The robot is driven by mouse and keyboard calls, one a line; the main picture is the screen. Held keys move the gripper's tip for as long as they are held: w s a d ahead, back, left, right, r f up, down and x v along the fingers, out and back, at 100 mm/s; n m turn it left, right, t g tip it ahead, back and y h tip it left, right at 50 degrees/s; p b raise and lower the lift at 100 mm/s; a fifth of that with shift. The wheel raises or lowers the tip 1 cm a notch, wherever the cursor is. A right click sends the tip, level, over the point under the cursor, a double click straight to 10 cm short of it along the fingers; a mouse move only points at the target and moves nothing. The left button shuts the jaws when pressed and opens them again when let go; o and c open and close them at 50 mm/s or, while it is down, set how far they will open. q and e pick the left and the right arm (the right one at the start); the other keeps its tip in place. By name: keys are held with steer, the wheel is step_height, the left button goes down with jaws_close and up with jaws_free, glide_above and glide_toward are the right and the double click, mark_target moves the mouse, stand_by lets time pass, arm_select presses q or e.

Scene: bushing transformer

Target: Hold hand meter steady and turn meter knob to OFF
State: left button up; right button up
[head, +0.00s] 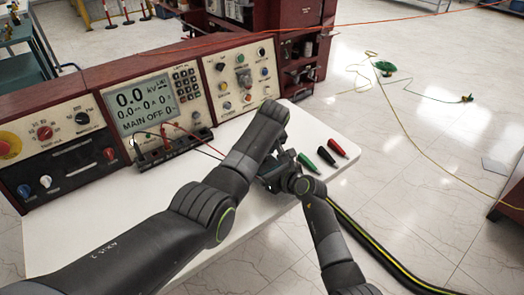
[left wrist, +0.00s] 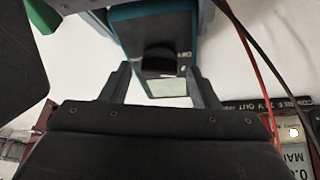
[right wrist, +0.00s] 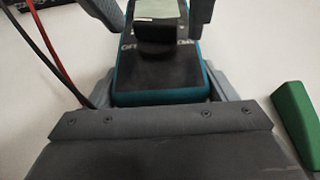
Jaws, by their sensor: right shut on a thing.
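The hand meter (right wrist: 160,78) has a dark face in a teal case, with a pale display (right wrist: 158,9) and a black knob (right wrist: 154,40). My right gripper (right wrist: 160,92) is shut on the meter's sides near its lower end. In the left wrist view the meter (left wrist: 186,20) and knob (left wrist: 159,60) show between the fingers of my left gripper (left wrist: 158,76). Those fingers are open and stand apart, one on each side of the knob. The knob's pointer setting is not readable. In the head view my arms hide most of the meter.
Green (head: 308,163), black (head: 326,156) and red (head: 337,148) clips lie on the white table (head: 120,235), right of my grippers. A control console (head: 150,100) stands along the back. Red and black leads (right wrist: 52,50) run beside the meter.

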arm_select(q)
steer(key=shift+s+d, duration=0.1)
steer(key=v, duration=1.2)
steer(key=shift+f, duration=0.1)
steer(key=c, duration=0.4)
steer(key=f+m+h, duration=0.1)
steer(key=w+a+f+m+h, duration=0.1)
steer(key=f+m, duration=0.1)
steer(key=a+f+m+g+h, duration=0.1)
steer(key=shift+w+f+m, duration=0.3)
steer(key=shift+f, duration=0.05)
steer(key=shift+c, duration=0.7)
steer(key=a+f+m+t+h, duration=0.1)
steer(key=a+f+m+h, duration=0.2)
steer(key=a+m+h, duration=0.9)
steer(key=shift+m+y, duration=0.4)
steer(key=shift+m, duration=0.3)
steer(key=x, duration=1.2)
steer(key=shift+s+d+r, duration=0.15)
steer(key=shift+r, duration=0.1)
